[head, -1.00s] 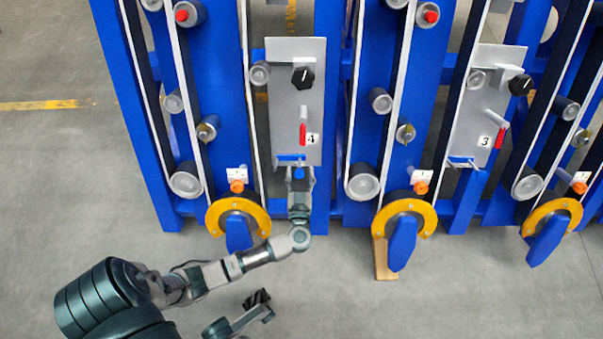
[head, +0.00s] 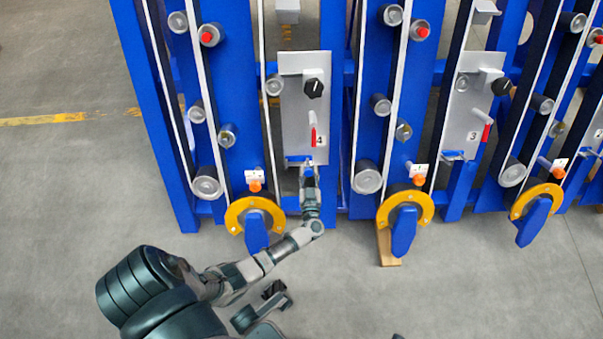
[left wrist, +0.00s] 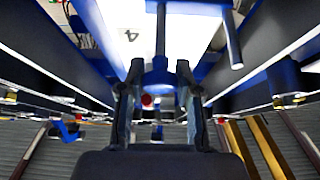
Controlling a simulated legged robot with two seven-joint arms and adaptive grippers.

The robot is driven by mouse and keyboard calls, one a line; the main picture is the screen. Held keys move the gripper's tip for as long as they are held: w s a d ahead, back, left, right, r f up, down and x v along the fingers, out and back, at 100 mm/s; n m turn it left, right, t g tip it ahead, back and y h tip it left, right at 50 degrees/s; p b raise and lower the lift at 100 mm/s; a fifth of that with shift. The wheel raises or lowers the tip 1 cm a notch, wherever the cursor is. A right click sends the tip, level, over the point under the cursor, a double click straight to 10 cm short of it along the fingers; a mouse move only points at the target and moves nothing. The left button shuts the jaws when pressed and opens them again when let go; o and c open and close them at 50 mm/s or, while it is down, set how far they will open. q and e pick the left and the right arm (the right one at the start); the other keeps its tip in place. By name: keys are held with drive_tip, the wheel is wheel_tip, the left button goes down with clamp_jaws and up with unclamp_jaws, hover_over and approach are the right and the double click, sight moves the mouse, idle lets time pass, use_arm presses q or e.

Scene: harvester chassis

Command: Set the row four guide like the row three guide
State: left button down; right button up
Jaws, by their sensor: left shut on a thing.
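The row four plate (head: 291,117) is grey, marked 4, with a black knob (head: 314,88) and a red-handled lever (head: 313,135) hanging straight down. Its blue guide (head: 297,160) crosses the lower edge. My left gripper (head: 308,167) is at that edge, shut on the guide's blue stem. A dark part of mine, seemingly my right gripper (head: 275,291), is low in view.
Blue uprights with white-edged belts and grey rollers flank both plates. Yellow ring guards with blue paddles (head: 255,231) (head: 403,230) stick out low beside the plates. A wooden block (head: 386,247) stands under one.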

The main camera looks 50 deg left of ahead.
use_arm(q)
drive_tip(key=shift+w+a+r, duration=0.1)
drive_tip(key=shift+a+r, duration=0.2)
drive_tip(key=shift+d, duration=0.1)
drive_tip(key=c, duration=0.9)
unclamp_jaws()
drive_tip(key=shift+c, duration=0.2)
drive_tip(key=shift+o, duration=0.8)
drive_tip(key=shift+f, duration=0.25)
drive_tip(key=shift+d, duration=0.1)
